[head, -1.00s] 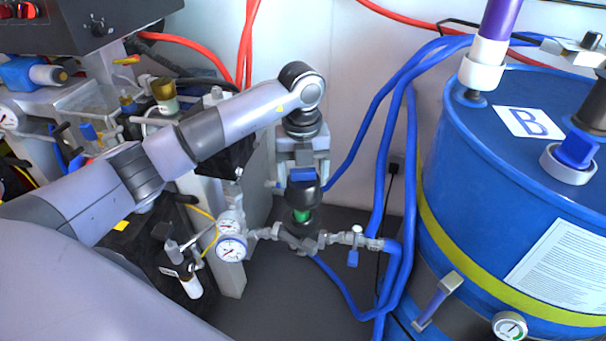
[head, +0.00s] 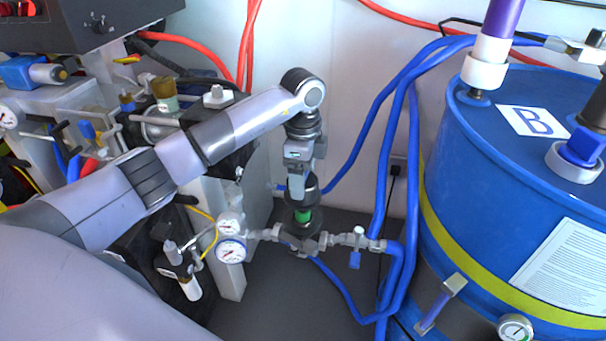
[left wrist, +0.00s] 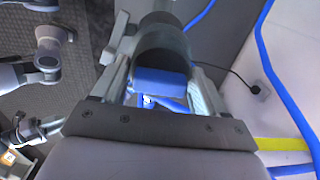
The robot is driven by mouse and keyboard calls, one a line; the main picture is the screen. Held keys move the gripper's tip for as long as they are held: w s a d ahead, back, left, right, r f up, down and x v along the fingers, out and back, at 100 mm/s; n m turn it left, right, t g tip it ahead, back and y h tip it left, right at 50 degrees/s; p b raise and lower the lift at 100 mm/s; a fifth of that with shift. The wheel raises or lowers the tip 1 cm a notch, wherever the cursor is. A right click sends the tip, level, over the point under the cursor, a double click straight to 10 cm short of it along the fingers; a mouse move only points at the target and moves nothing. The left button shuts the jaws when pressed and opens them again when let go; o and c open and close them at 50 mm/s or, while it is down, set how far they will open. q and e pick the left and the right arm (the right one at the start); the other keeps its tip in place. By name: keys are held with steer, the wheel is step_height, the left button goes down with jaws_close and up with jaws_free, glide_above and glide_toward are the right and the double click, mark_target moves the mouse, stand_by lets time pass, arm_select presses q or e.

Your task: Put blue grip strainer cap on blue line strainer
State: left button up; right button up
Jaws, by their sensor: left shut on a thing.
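My left gripper (head: 299,184) points down over the pipe run in the head view. It is shut on the blue grip strainer cap (head: 311,187), a dark round part. In the left wrist view the cap's blue grip (left wrist: 160,83) and black body (left wrist: 163,50) sit between the two fingers. Directly below in the head view are a green band (head: 303,215) and a dark disc, in line with the blue line strainer (head: 300,245) on the grey pipe. The fingers partly hide the cap, and I cannot tell whether it is seated.
Pressure gauges (head: 231,250) stand close left of the strainer. A valve with a blue handle (head: 355,260) is on its right. Blue hoses (head: 405,200) and a large blue drum (head: 465,190) stand further right. The dark floor (head: 275,315) in front is clear.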

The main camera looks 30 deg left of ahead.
arm_select(q)
steer(key=shift+f+b, duration=3.35)
steer(key=shift+f, duration=0.1)
steer(key=shift+f, duration=0.5)
steer(key=o, duration=1.2)
steer(key=shift+c, duration=0.2)
